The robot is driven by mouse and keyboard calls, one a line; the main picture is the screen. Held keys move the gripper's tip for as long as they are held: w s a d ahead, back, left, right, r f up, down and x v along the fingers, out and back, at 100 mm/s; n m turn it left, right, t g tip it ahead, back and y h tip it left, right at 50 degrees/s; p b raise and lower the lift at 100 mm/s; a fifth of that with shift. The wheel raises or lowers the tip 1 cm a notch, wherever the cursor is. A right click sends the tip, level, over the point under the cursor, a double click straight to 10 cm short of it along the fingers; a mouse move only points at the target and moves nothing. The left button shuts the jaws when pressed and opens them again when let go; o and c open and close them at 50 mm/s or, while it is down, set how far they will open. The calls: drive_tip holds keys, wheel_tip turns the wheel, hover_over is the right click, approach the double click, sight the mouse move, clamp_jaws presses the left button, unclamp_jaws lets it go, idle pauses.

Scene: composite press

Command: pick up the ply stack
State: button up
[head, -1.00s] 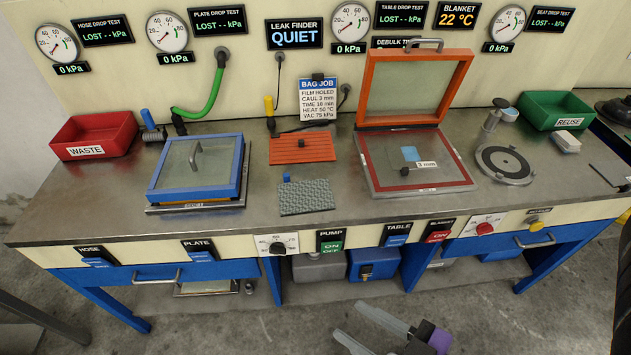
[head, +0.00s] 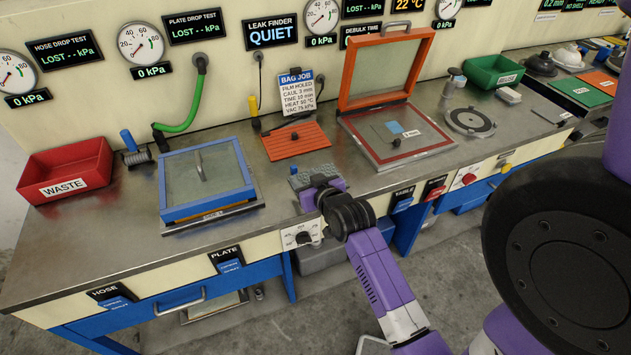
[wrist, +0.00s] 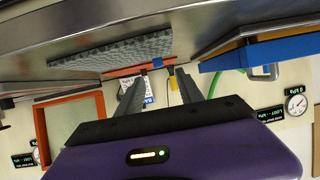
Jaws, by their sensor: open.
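The ply stack appears to be the grey woven slab (head: 303,180) with a small blue tab at its far left corner; it lies flat near the bench's front edge. It also shows in the wrist view (wrist: 110,52), where the picture is upside down. My gripper (head: 312,188) is at the front of the slab and hides part of it in the head view. In the wrist view my gripper (wrist: 160,82) is open and empty, its two fingers apart. The blue tab (wrist: 157,63) shows between the fingertips, beyond them. Contact with the slab cannot be told.
An orange ribbed plate (head: 296,140) lies just behind the slab. A blue-framed plate (head: 163,183) stands to the left, and an orange-framed press (head: 366,155) with raised lid to the right. A red waste bin (head: 48,165) is far left. Bare bench (head: 110,225) lies front left.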

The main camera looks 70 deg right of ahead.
sight(295, 169)
drive_tip(key=x, duration=0.3)
drive_tip(key=shift+d, duration=0.2)
drive_tip(key=shift+p+x, duration=0.7)
drive_tip(key=shift+x, duration=1.6)
drive_tip(key=shift+f, duration=0.15)
clamp_jaws()
